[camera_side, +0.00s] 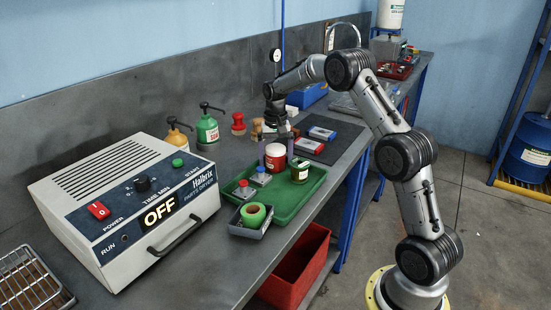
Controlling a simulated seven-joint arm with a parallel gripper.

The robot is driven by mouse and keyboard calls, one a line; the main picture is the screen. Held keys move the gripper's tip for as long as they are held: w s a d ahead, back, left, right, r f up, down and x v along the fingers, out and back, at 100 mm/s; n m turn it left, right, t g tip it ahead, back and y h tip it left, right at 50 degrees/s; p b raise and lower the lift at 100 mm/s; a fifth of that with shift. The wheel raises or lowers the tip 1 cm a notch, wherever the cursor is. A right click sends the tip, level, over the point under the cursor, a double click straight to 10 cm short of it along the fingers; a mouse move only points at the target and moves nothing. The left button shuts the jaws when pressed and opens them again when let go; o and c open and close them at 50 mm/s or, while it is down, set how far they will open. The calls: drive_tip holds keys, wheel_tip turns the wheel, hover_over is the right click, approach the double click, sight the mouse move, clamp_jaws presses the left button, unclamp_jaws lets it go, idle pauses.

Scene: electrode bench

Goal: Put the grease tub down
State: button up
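A red tub with a white band (275,157), which looks like the grease tub, is at the back end of the green tray (232,193). My gripper (277,150) points down over it, with a finger on each side of the tub. The fingers look closed on its sides, but the contact is too small to see clearly. The tub looks upright. I cannot tell whether its base touches the tray. A dark green labelled can (300,171) stands in the tray just to its right.
Small red and blue pieces (261,176) lie in the tray. A grey box with a green roll (253,214) stands in front. Green (207,129) and orange (177,137) pump bottles stand behind. A dark mat (330,137) holds boxes.

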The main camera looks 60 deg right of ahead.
sight(275, 147)
wheel_tip(275, 147, up, 12)
drive_tip(key=shift+r, duration=0.1)
drive_tip(key=s+a+r+n+t, duration=0.25)
drive_tip(key=s+a+r, duration=0.25)
drive_tip(key=s+a, duration=0.25)
drive_tip(key=s+a+r+n+t, duration=0.1)
drive_tip(key=s+a+r+n, duration=0.25)
drive_tip(key=s+a, duration=0.4)
drive_tip(key=s+a+f+n+t, duration=0.1)
drive_tip(key=s+a+f+n, duration=0.1)
drive_tip(key=s, duration=0.6)
drive_tip(key=s+a+f+n+t, duration=0.1)
drive_tip(key=s+a+f, duration=0.2)
drive_tip(key=s+a, duration=0.2)
drive_tip(key=s, duration=0.2)
drive_tip(key=shift+s+f+n, duration=0.35)
drive_tip(key=shift+n, duration=0.05)
